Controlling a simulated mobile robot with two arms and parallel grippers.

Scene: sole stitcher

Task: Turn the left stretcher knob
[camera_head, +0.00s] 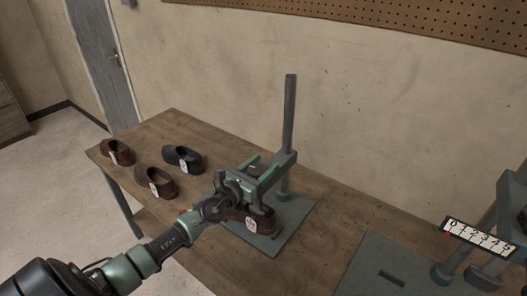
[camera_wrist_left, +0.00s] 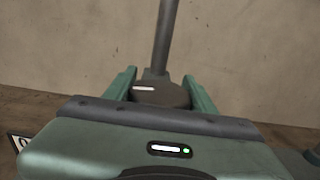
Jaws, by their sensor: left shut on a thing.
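The left stretcher (camera_head: 289,115) is a grey post with an arm on a flat base plate at the middle of the table. Its knob (camera_wrist_left: 165,98) is a dark round disc with a white mark at the left of its top, seen in the left wrist view. My left gripper (camera_head: 262,174) reaches in from the left above the stretcher. In the left wrist view its two green fingers (camera_wrist_left: 161,92) stand on either side of the knob and are shut on it. A dark red-brown shoe (camera_head: 264,221) with a white tag sits below the gripper, partly hidden. My right gripper is not in view.
A red shoe (camera_head: 118,152), a brown shoe (camera_head: 161,187) and a black shoe (camera_head: 184,158) stand at the left of the wooden table (camera_head: 222,146). A second grey stand (camera_head: 477,250) with a numbered scale (camera_head: 478,239) is at the right. A wall rises behind the table.

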